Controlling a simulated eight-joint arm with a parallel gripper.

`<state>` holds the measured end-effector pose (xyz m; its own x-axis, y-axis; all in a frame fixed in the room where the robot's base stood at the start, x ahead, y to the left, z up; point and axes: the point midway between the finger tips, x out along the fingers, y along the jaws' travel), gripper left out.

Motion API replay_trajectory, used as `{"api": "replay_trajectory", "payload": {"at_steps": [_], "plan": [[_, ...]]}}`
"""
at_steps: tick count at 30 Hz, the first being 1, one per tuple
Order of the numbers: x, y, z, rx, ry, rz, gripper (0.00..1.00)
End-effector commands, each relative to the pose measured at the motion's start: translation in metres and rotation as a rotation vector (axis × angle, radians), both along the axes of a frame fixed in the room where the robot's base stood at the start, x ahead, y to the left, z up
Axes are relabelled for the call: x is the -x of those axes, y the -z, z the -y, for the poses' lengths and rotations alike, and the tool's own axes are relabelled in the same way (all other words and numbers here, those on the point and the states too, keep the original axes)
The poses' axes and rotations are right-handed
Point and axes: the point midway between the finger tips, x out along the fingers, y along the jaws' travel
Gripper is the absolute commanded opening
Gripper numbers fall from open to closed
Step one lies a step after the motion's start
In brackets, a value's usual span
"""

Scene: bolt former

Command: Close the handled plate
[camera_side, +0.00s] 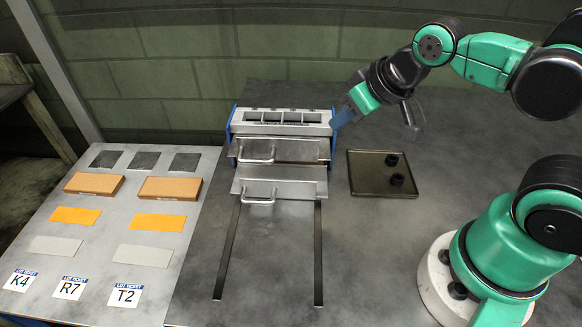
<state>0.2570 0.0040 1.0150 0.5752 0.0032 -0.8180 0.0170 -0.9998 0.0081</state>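The grey bolt former (283,117) stands at the back middle, with a row of square openings in its top and blue side panels. An upper plate with a bar handle (300,151) sits against its front. A lower handled plate (295,189) lies in front of that one, at the back end of two dark rails. Both handles are at the plates' left. My gripper (345,116) is at the former's upper right corner, apart from both handles. Its fingertips are small and overlap the blue panel, so I cannot tell their opening or whether they touch the former.
A dark tray (362,184) with two black round pieces stands right of the former. A left side table (105,225) carries dark squares, brown blocks, orange and grey sheets and lot tickets K4, R7 and T2. The two rails (318,255) run forward over clear tabletop.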

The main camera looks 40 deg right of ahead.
Motion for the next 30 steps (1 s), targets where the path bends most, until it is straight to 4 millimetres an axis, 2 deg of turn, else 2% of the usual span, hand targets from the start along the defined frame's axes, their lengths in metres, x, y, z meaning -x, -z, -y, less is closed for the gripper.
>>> {"api": "replay_trajectory", "payload": {"at_steps": [4, 7, 12, 15, 19, 23, 30], "plan": [[0.000, -0.007, -0.033, 0.066, -0.132, -0.045, 0.00], [0.004, -0.015, -0.067, 0.152, -0.260, -0.079, 0.00], [0.018, -0.032, -0.120, 0.308, -0.444, -0.086, 0.00], [0.027, -0.041, -0.142, 0.376, -0.515, -0.070, 0.00], [0.035, -0.047, -0.158, 0.425, -0.561, -0.049, 0.00], [0.034, -0.046, -0.161, 0.439, -0.569, -0.044, 0.00], [0.017, -0.021, -0.160, 0.436, -0.564, -0.045, 0.00]]}}
